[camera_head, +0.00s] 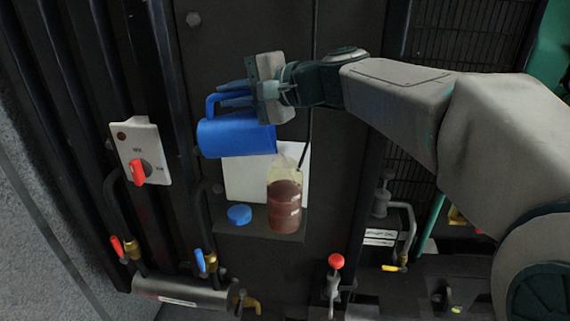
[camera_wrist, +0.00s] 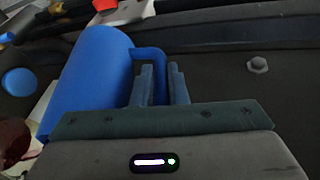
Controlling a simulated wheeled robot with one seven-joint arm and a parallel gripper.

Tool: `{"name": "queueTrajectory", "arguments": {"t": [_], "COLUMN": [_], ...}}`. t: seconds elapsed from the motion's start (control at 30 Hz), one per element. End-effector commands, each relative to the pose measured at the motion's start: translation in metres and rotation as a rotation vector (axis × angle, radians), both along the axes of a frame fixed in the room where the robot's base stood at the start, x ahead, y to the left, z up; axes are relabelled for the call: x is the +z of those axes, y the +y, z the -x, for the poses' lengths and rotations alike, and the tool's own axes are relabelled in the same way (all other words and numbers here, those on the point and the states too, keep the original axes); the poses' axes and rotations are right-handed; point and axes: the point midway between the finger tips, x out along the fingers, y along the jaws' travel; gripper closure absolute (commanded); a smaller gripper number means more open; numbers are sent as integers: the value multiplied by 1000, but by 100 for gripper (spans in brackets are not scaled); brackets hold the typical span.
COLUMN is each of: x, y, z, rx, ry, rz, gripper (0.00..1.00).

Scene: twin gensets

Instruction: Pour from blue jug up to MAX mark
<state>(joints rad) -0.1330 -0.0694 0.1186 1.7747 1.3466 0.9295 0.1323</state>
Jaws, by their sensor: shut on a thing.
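The blue jug (camera_head: 236,135) is tipped well over to the right, its mouth above and beside the clear bottle. My gripper (camera_head: 236,95) is shut on the jug's handle. In the wrist view the jug (camera_wrist: 90,75) fills the left side, and my gripper's fingers (camera_wrist: 160,85) close on its handle. The bottle (camera_head: 284,200) stands upright on a small shelf and holds dark reddish-brown liquid over most of its height. Its top part is clear. Pale marks show on its side, but I cannot read a MAX mark. No stream is clearly visible.
A blue cap (camera_head: 239,214) lies on the shelf (camera_head: 262,229) left of the bottle. A white panel (camera_head: 245,180) stands behind. A red-handled switch box (camera_head: 140,150) is on the left. Valves with red (camera_head: 336,262) and blue (camera_head: 200,260) handles sit below.

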Motion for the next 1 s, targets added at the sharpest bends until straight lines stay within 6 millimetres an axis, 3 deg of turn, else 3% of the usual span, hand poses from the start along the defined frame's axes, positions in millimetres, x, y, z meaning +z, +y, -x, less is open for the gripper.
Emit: {"name": "queueTrajectory", "arguments": {"t": [0.67,0.77,1.0], "x": [4,9,-4], "y": [-4,4,32], "z": [0,1,3], "rx": [0,4,7], "ry": [0,2,-4], "rz": [-39,6,176], "gripper": [100,100,100]}}
